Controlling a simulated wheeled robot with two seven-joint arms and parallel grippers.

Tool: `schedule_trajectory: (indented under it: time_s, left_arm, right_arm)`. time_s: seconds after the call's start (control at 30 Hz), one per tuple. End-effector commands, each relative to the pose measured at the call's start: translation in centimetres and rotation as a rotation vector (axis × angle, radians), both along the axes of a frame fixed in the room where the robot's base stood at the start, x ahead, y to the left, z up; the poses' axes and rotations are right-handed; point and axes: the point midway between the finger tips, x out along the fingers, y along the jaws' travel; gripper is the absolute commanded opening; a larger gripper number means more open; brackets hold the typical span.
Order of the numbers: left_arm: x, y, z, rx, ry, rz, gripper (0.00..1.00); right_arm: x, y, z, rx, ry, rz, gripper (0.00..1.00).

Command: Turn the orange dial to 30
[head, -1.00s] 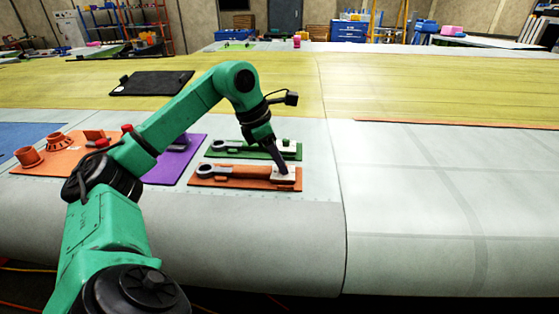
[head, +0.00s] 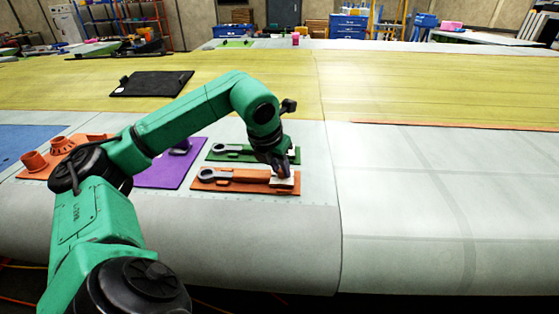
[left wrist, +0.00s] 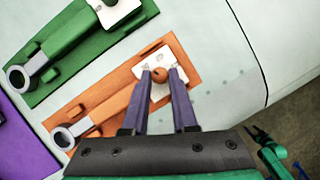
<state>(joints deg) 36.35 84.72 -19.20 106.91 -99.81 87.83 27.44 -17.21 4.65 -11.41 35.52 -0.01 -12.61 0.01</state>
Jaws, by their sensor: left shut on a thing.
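The orange dial (left wrist: 159,76) is a small round knob on a white plate (left wrist: 150,64) at the right end of an orange board (left wrist: 110,103). My left gripper (left wrist: 161,73) has its two fingers on either side of the dial and is shut on it. In the head view my left gripper (head: 279,170) is over the white plate (head: 284,182) at the right end of the orange board (head: 235,188), and its fingers mostly hide the dial. I cannot read any scale or pointer.
A green board (head: 245,149) with a similar wrench-like part lies just behind the orange one. A purple board (head: 168,170) lies to the left. The pale surface to the right (head: 440,210) is clear. A green and black part of my body shows in the left wrist view's lower right.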

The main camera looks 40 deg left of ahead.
Motion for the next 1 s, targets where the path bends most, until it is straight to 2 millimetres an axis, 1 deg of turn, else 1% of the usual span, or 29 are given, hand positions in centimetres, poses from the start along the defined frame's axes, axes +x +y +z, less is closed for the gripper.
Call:
schedule_trajectory:
  time_s: [0.03,0.1,0.4,0.93,0.97,1.0]
  left_arm:
    - [0.0,-0.1,0.3,0.0,0.001,0.029,0.0]
    - [0.0,-0.2,0.3,-0.001,0.001,0.074,0.0]
    - [0.0,-0.2,0.0,-0.001,0.002,0.199,0.0]
    - [0.0,-0.2,-0.1,-0.001,0.003,0.225,0.0]
    - [0.0,-0.2,-0.1,-0.001,0.003,0.225,0.34]
    - [0.0,-0.2,-0.1,-0.001,0.003,0.225,0.49]
  right_arm:
    - [0.0,0.0,0.7,0.0,0.0,0.0,0.66]
    - [0.0,0.1,1.0,0.001,0.0,0.0,0.66]
    - [0.0,0.2,1.8,0.003,0.0,0.0,0.66]
    - [0.0,0.2,1.9,0.003,0.0,0.0,0.66]
    - [0.0,0.2,1.9,0.003,0.0,0.0,0.66]
    - [0.0,0.2,1.9,0.003,0.0,0.0,0.66]
